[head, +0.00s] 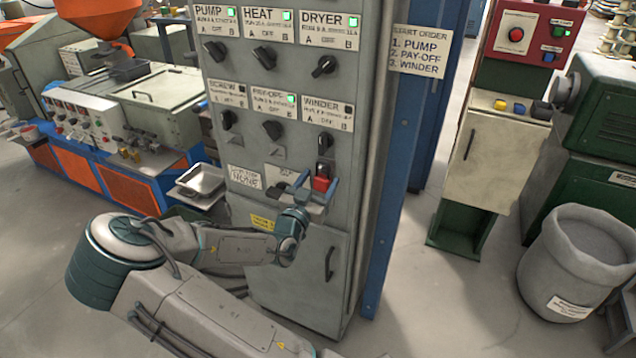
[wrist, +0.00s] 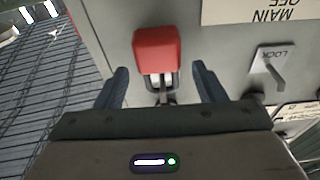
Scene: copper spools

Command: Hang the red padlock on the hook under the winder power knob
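The red padlock (head: 321,183) is at the grey cabinet's front, below the winder power knob (head: 325,141). In the wrist view, which sees the panel upside down, its red body (wrist: 157,50) and metal shackle (wrist: 155,80) lie between the fingers. The shackle meets a small metal part on the panel. I cannot tell whether it is looped through the hook, which is not clearly visible. My gripper (head: 317,186) is open around the padlock, with a gap on each side. Its fingers also show in the wrist view (wrist: 162,86).
The cabinet carries more knobs, including the pay-off knob (head: 272,130), and a lower door handle (head: 329,263). A blue post (head: 395,190) stands right of the cabinet, and a grey bin (head: 570,260) farther right.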

